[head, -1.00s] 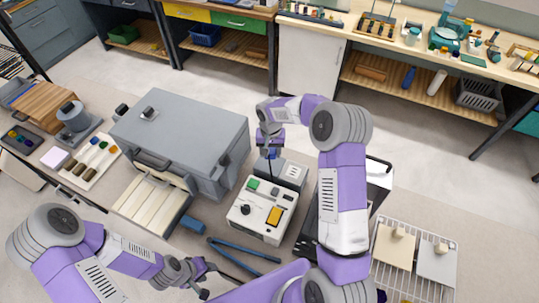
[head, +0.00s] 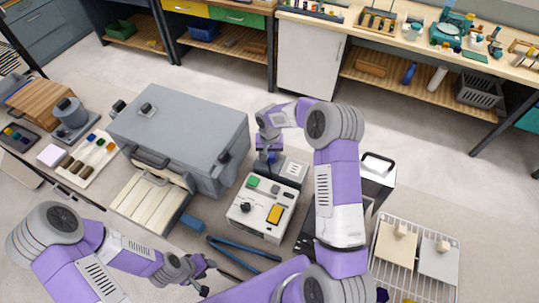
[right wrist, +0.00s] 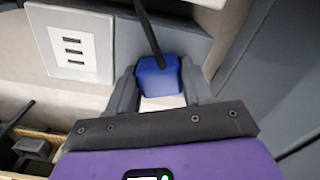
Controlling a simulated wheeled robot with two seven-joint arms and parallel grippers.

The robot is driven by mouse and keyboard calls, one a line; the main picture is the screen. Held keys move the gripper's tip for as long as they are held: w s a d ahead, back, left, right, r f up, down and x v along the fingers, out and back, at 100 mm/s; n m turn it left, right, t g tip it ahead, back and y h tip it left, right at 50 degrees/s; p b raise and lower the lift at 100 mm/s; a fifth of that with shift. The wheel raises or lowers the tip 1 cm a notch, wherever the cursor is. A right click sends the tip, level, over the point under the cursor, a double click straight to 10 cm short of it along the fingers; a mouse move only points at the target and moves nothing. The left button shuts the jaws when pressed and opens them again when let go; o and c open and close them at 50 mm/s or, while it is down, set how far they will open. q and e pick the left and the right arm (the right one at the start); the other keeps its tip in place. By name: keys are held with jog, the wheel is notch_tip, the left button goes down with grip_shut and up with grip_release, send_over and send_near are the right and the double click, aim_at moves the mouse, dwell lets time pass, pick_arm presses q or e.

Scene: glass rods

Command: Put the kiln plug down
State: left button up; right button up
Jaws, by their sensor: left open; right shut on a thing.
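The kiln plug (right wrist: 158,78) is a blue block with a black cable rising from it. In the right wrist view it sits between the two grey fingers of my right gripper (right wrist: 157,88), which is shut on it. In the head view my right gripper (head: 268,163) is between the grey kiln (head: 185,125) and a grey box with a slotted white plate (head: 293,169). That slotted plate also shows at the upper left of the right wrist view (right wrist: 73,45). Whether the plug touches a surface below is hidden. My left gripper (head: 205,268) is open and empty, low in the head view.
A white control box (head: 262,212) with a green switch, black knob and yellow panel stands just in front. Blue tongs (head: 240,248) and a small blue block (head: 193,223) lie nearby. A wire rack (head: 375,265) is at the right.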

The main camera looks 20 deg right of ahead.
jog(key=o, duration=1.4)
jog(key=shift+r+p, duration=0.55)
jog(key=shift+p, duration=0.1)
notch_tip(320, 180, up, 12)
jog(key=shift+r+b, duration=0.1)
jog(key=shift+b, duration=0.2)
